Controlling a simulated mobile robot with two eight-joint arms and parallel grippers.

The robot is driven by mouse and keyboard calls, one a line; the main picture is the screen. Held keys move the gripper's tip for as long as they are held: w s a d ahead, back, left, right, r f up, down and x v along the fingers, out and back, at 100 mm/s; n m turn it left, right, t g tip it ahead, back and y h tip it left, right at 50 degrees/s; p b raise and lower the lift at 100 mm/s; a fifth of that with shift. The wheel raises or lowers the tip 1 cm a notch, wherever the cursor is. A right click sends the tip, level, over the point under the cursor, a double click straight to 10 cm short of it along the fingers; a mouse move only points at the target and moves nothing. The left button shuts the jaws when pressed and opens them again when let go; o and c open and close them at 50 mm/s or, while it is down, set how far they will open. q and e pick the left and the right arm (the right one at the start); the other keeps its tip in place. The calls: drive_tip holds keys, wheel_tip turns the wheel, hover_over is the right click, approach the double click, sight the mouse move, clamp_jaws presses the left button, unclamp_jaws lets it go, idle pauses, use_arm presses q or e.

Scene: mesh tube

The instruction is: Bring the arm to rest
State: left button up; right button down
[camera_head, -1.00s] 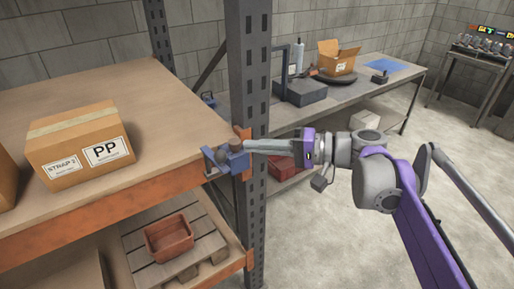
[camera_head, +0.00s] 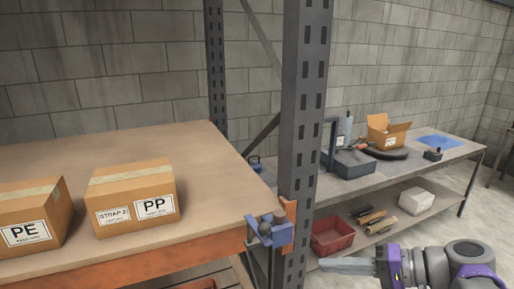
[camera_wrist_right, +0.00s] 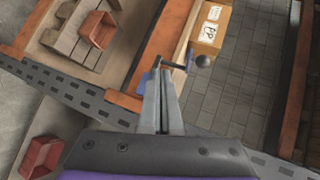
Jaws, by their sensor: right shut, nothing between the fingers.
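My right gripper (camera_head: 347,265) is low at the right of the head view, with its grey fingers together and pointing left. Nothing shows between the fingers. In the right wrist view the shut fingers (camera_wrist_right: 162,103) point up the picture, towards a blue clamp with a ball knob (camera_wrist_right: 202,61). In the head view the blue clamp (camera_head: 268,230) sits at the shelf's corner by the upright, and the gripper is apart from it. My left gripper is in neither view.
A grey rack upright (camera_head: 303,130) stands left of my right gripper. Boxes marked PE (camera_head: 32,215) and PP (camera_head: 135,198) stand on the wooden shelf (camera_head: 190,160). Behind is a workbench (camera_head: 440,165), with a red bin (camera_head: 332,235) on its lower shelf. Some floor shows at right.

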drive_tip(key=s+f+n+h, duration=0.1)
drive_tip(key=s+f+h, duration=0.3)
drive_tip(key=f, duration=0.5)
drive_tip(key=s+f+n+h, duration=0.2)
drive_tip(key=s+f+h, duration=0.2)
drive_tip(key=f, duration=0.4)
drive_tip(key=s+f+n+g+h, duration=0.1)
drive_tip(key=s+f+h, duration=0.3)
drive_tip(key=f, duration=0.5)
drive_tip(key=shift+s+d+f+n, duration=0.2)
drive_tip(key=shift+s+f+n, duration=0.1)
drive_tip(key=shift+s, duration=0.15)
